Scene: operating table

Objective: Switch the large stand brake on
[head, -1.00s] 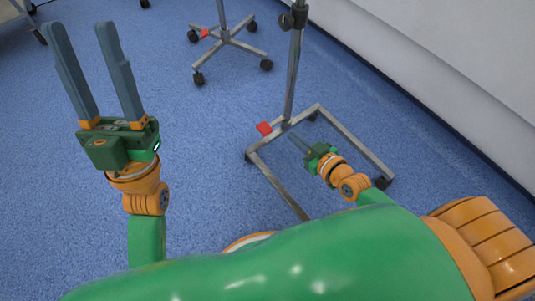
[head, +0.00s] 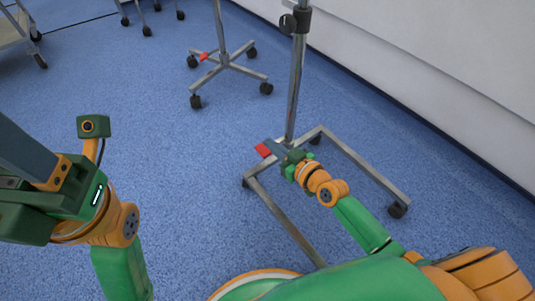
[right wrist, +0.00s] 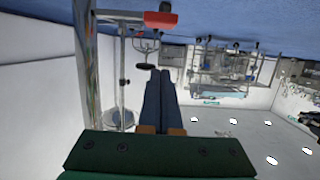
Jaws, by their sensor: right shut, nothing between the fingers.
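The large stand (head: 297,85) has a rectangular metal base frame on castors. Its red brake pedal (head: 263,151) sticks out at the left of the base, by the foot of the pole. My right gripper (head: 271,145) is shut and empty, its fingertips right beside the pedal; I cannot tell whether they touch it. In the right wrist view the red pedal (right wrist: 160,20) shows just beyond the closed fingertips (right wrist: 163,72). My left gripper (head: 25,150) is at the left edge, away from the stand, with only one finger clearly in view.
A smaller stand (head: 225,62) with a star base, castors and its own red pedal (head: 205,56) stands behind. A metal trolley (head: 20,35) is at the top left. A white wall (head: 430,80) runs along the right. Blue floor (head: 170,160) is clear between left gripper and stand.

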